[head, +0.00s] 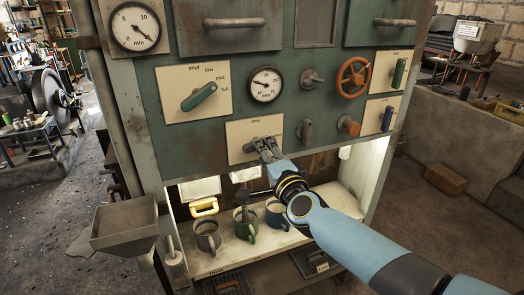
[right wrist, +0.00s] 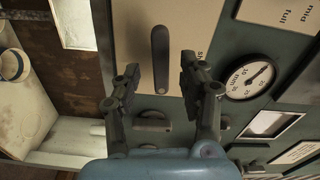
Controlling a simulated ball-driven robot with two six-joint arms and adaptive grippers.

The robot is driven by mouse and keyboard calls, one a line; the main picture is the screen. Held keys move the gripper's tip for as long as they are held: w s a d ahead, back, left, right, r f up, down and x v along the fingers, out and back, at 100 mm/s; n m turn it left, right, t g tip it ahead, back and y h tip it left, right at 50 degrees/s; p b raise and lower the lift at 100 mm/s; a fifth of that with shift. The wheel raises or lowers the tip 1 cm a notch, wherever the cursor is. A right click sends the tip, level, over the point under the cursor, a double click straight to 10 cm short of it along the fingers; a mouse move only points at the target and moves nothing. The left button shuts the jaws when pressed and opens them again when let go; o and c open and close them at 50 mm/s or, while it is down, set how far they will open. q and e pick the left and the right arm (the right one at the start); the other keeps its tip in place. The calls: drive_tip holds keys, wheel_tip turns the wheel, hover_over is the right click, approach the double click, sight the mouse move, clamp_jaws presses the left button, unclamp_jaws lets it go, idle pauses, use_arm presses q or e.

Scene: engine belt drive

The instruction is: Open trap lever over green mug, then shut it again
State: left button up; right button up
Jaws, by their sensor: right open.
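The green mug (head: 245,231) stands upright on the lit shelf, between two other mugs, with a dark spout-like piece above it. Above the shelf opening, a grey lever (head: 249,147) sits on a cream plate marked "shut"; my gripper hides part of it. My right gripper (head: 265,146) is at this plate. In the right wrist view, its two fingers are open, one on each side of the grey lever (right wrist: 159,75), with a visible gap on both sides. My left gripper is not in view.
A dark grey mug (head: 207,238) and a blue mug (head: 276,218) flank the green one. Above are a green-handled lever (head: 199,96), a gauge (head: 265,84), grey knobs and an orange wheel (head: 353,77). A metal hopper (head: 125,222) juts out at the lower left.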

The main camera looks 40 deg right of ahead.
drive_tip(key=v, duration=1)
drive_tip(key=shift+s, duration=0.25)
drive_tip(key=s+a+f+n+g+y+b, duration=0.1)
drive_tip(key=s+f+n+g+b, duration=0.25)
drive_tip(key=f, duration=1.05)
drive_tip(key=s+f+n+g+y+b, duration=0.1)
drive_tip(key=s+f+n+b, duration=0.35)
drive_tip(key=f, duration=0.95)
drive_tip(key=s+a+f+n+g+y+b, duration=0.1)
drive_tip(key=s+f+g+b, duration=0.35)
drive_tip(key=f, duration=0.95)
drive_tip(key=s+f+n+g+b, duration=0.1)
drive_tip(key=s+f, duration=0.4)
drive_tip(key=s, duration=0.5)
drive_tip(key=s+f+n+g+b, duration=0.1)
drive_tip(key=s+f+n+g, duration=0.3)
drive_tip(key=s, duration=0.6)
drive_tip(key=s+f+n+g+b, duration=0.1)
drive_tip(key=s+f+n+g, duration=0.1)
drive_tip(key=s+f+n, duration=0.3)
drive_tip(key=s+f, duration=0.3)
drive_tip(key=s, duration=0.2)
drive_tip(key=shift+d+f+g+y, duration=0.2)
drive_tip(key=shift+g+y, duration=0.1)
